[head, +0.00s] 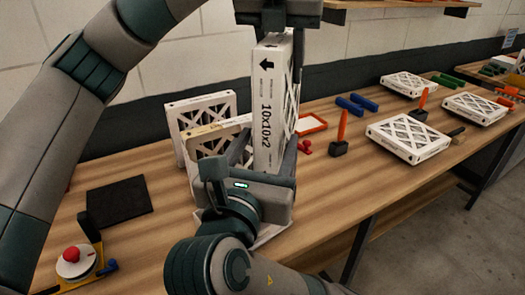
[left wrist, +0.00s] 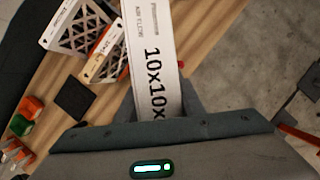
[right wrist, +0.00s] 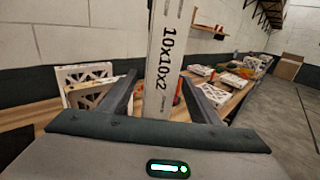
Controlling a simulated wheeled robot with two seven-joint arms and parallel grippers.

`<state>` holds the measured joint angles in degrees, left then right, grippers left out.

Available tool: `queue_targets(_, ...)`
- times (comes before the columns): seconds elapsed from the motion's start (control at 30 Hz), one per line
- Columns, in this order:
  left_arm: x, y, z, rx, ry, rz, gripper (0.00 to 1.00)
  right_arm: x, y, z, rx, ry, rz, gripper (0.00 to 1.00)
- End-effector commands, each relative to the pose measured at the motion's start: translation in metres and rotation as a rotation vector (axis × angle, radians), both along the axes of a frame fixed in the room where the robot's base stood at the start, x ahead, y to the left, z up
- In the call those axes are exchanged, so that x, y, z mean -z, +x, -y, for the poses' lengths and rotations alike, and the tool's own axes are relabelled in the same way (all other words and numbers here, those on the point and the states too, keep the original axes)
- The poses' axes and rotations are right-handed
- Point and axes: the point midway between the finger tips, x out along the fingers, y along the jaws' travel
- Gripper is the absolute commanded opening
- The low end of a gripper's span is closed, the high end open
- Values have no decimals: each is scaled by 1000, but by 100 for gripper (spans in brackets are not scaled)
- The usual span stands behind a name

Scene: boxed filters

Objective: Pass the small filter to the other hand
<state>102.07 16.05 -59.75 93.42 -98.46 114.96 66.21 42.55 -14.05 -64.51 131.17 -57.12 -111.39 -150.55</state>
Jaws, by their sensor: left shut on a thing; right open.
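The small filter (head: 268,100) is a white-framed, pleated box marked "10x10x2", held upright above the table. My left gripper (head: 278,18) comes down from above and is shut on its top edge. The left wrist view shows the filter's printed side (left wrist: 158,60) between that gripper's fingers. My right gripper (head: 265,165) is below and open, with one finger on each side of the filter's lower end. In the right wrist view the filter (right wrist: 163,60) stands between the spread fingers (right wrist: 160,85), with gaps visible on both sides.
Other white filters (head: 203,110) stand on the table just left of the held one. More filters (head: 408,138) lie flat at right, near an orange-handled tool (head: 342,130) and blue cylinders (head: 358,103). A black mat (head: 115,201) and a red-knobbed device (head: 74,260) sit at left.

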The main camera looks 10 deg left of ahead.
Motion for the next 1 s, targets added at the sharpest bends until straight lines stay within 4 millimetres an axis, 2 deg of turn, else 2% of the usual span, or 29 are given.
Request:
queue_targets(0.3, 0, 0, 0, 0, 0, 0, 0, 0, 51, 7, 3, -3, 0, 57)
queue_targets(0.5, 0, 0, 0, 0, 0, 0, 0, 0, 75, 9, 0, -2, 0, 57)
queue_targets(0.7, 0, 0, 0, 0, 0, 0, 0, 0, 87, 11, 0, 0, 1, 57)
queue_targets(1.0, 0, 0, 0, 0, 0, 0, 0, 0, 88, 11, -1, 0, 0, 57)
